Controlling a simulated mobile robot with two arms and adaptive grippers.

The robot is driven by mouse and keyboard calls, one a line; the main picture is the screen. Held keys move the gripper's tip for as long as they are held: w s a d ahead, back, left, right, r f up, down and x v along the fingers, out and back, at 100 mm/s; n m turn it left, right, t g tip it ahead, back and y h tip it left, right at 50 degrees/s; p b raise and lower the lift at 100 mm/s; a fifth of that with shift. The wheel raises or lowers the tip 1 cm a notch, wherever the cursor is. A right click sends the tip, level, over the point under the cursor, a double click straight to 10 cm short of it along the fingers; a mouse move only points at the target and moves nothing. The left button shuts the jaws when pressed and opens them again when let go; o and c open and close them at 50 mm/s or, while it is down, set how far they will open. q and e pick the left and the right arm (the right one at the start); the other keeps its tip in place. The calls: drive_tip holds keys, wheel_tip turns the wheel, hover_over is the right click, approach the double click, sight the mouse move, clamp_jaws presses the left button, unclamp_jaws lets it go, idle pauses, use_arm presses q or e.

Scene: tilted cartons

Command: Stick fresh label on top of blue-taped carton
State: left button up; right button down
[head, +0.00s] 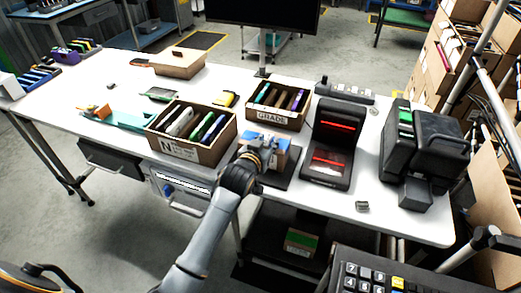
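A small tan carton with blue on it (280,146) sits on a dark flat plate (284,178) near the middle of the table. My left gripper (262,153) is right at this carton and covers part of its near side. Its fingers are too small and too overlapped to tell whether they are open or shut, or whether they touch the carton. I cannot make out a fresh label on the carton or in the gripper. My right gripper is not in view.
Open boxes marked N (160,143) and GRADE (272,115) flank the carton's left and back. A black device with red lights (331,150) and a bulky black machine (402,155) stand to the right. The front right tabletop (340,197) is mostly clear.

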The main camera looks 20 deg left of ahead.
use_arm(q)
drive_tip(key=v, duration=1.1)
wheel_tip(320, 180, up, 6)
drive_tip(key=p, duration=0.7)
drive_tip(key=shift+w, duration=0.1)
drive_tip(key=s+f+g+b, duration=0.15)
drive_tip(key=s+f, duration=0.25)
drive_tip(key=f, duration=0.9)
drive_tip(key=s+f+m+g, duration=0.1)
drive_tip(key=s+f+g, duration=0.25)
drive_tip(key=f, duration=0.85)
drive_tip(key=s+f+g+b, duration=0.15)
drive_tip(key=s+f, duration=0.35)
drive_tip(key=f, duration=0.8)
drive_tip(key=s+a+f+g, duration=0.1)
drive_tip(key=s+f+g, duration=0.1)
drive_tip(key=s+f, duration=0.5)
drive_tip(key=s+a+f+g+b, duration=0.1)
drive_tip(key=s+f, duration=0.6)
drive_tip(key=s, duration=0.9)
drive_tip(key=s+a+f+m+g+b, duration=0.1)
drive_tip(key=s+a+f+g, duration=0.2)
drive_tip(key=s+f, duration=0.5)
drive_tip(key=s+g, duration=0.1)
drive_tip(key=s, duration=0.2)
drive_tip(key=shift+y, duration=0.3)
drive_tip(key=shift+s, duration=0.15)
